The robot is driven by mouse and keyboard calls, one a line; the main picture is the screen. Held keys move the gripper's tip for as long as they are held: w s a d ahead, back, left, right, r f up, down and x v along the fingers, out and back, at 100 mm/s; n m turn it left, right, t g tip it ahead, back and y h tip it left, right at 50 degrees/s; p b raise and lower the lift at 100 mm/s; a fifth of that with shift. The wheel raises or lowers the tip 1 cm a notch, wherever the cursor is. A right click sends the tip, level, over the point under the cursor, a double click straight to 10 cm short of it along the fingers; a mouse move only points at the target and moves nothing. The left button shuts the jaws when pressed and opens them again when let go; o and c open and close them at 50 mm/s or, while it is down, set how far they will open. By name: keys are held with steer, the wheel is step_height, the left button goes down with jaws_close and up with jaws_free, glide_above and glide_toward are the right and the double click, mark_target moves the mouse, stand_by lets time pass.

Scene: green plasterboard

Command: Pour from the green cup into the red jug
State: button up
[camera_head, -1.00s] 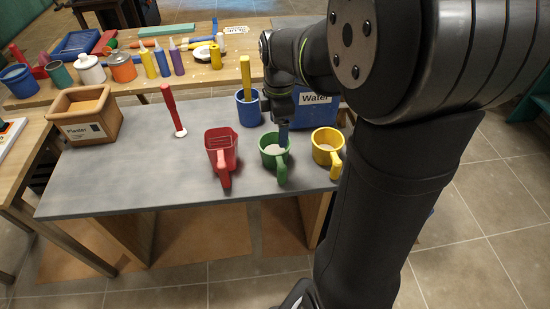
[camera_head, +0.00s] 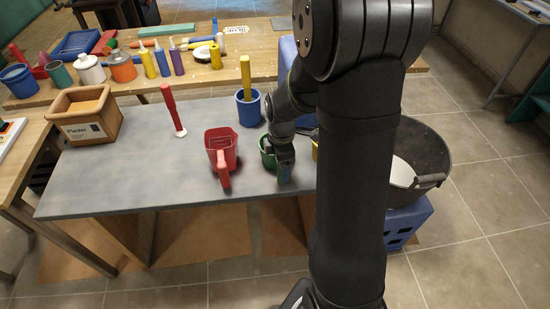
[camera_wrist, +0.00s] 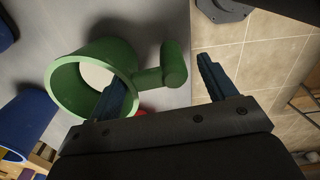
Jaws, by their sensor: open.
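The green cup (camera_head: 266,152) stands upright near the table's front edge, partly hidden by my gripper (camera_head: 285,172). In the wrist view the green cup (camera_wrist: 68,95) shows its open mouth with pale contents, and its handle (camera_wrist: 174,62) lies between my two spread fingers (camera_wrist: 163,72). The gripper is open; I cannot tell whether either finger touches the handle. The red jug (camera_head: 222,148) stands upright just left of the green cup, its handle toward the front edge.
A blue cup (camera_head: 248,112) with a yellow-handled tool stands behind. The yellow cup (camera_head: 315,150) is mostly hidden by my arm. A dark tub (camera_head: 420,150) is at the right. The table's left front is clear.

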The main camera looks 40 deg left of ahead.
steer(key=shift+f, duration=1.75)
steer(key=c, duration=1.1)
step_height(320, 180, up, 10)
steer(key=shift+r, duration=0.1)
steer(key=o, duration=0.5)
steer(key=c, duration=0.5)
steer(key=shift+a, duration=0.1)
